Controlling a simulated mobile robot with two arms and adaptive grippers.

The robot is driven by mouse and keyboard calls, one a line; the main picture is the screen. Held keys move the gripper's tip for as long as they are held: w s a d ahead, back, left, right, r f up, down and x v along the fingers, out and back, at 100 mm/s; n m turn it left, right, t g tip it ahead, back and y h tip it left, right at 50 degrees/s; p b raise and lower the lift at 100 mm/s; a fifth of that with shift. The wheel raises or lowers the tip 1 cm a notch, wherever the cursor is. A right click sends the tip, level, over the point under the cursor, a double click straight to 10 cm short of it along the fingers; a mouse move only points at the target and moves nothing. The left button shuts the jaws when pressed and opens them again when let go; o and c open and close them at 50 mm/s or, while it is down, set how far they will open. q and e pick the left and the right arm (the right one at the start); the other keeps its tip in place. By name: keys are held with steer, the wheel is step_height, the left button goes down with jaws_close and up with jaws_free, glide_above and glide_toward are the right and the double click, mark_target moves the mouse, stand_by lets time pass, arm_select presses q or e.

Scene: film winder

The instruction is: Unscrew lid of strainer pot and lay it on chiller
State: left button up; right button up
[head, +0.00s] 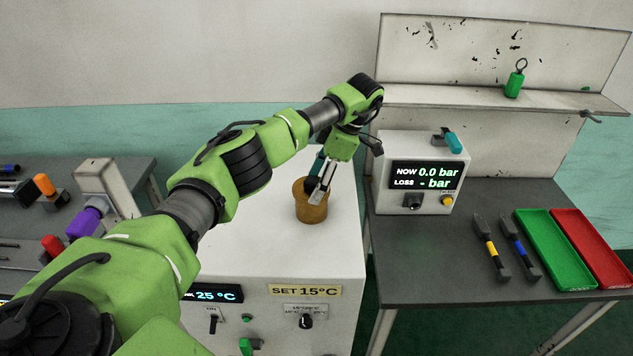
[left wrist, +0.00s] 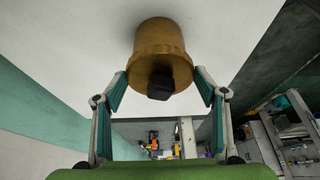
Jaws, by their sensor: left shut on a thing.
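The strainer pot (head: 311,213) is a brass-coloured cylinder upright on the white top of the chiller (head: 255,243). My left gripper (head: 318,190) reaches down to the top of the pot and is shut on its lid. In the left wrist view the gripper (left wrist: 161,76) has one finger at each side of the lid (left wrist: 178,68), with a dark knob (left wrist: 160,87) between them. The seam between lid and pot is not clear. My right gripper is not in view.
Bare chiller top lies around the pot. On the right bench are a pressure display box (head: 423,172), two dark tools (head: 492,249), a green tray (head: 545,243) and a red tray (head: 590,240). A green weight (head: 514,85) stands on the shelf. Coloured-handled items (head: 85,220) lie at left.

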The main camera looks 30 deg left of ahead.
arm_select(q)
steer(key=shift+w+a+f+n+g+b, duration=0.1)
steer(key=shift+n+g+b, duration=0.45)
steer(key=shift+n, duration=0.65)
steer(key=shift+a+n+h+b, duration=0.1)
steer(key=shift+n+h+b, duration=0.3)
steer(key=shift+n+b, duration=0.4)
steer(key=o, duration=1.3)
